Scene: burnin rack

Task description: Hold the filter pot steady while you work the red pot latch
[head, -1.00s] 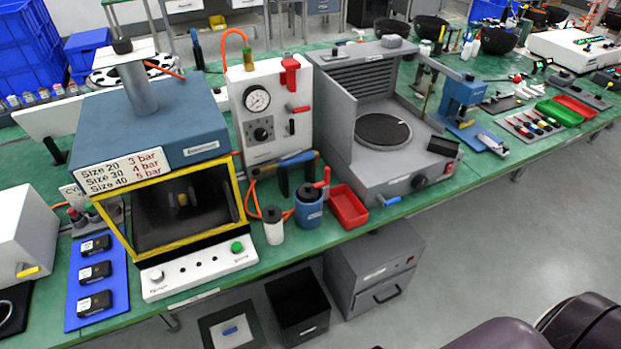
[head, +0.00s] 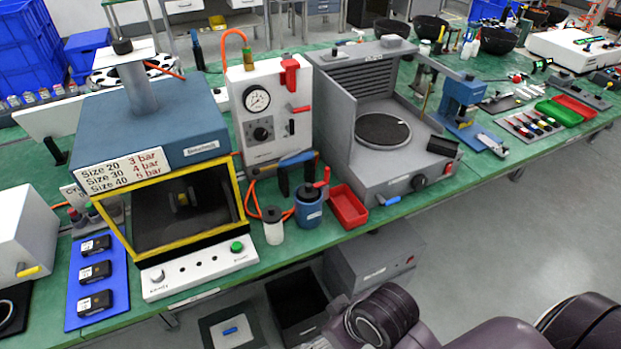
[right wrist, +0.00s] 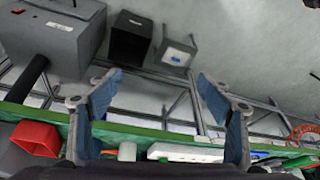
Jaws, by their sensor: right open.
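The blue filter pot (head: 309,210) stands upright on the green bench in the head view, just left of a red tray. It has a dark top, and the red pot latch (head: 323,178) sticks up at its upper right. No gripper touches either of them. My right gripper (right wrist: 160,77) is open and empty in the right wrist view, its two blue-padded fingers wide apart. The pot cannot be made out clearly in that view. In the head view my right arm shows at the bottom, in front of the bench and apart from the pot. My left gripper is not in view.
A white jar (head: 273,227) stands left of the pot, and the red tray (head: 347,207) is to its right. Behind is the white gauge panel (head: 269,112) with an orange hose. A black bin (head: 294,303) and a grey cabinet (head: 370,262) stand below the bench edge.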

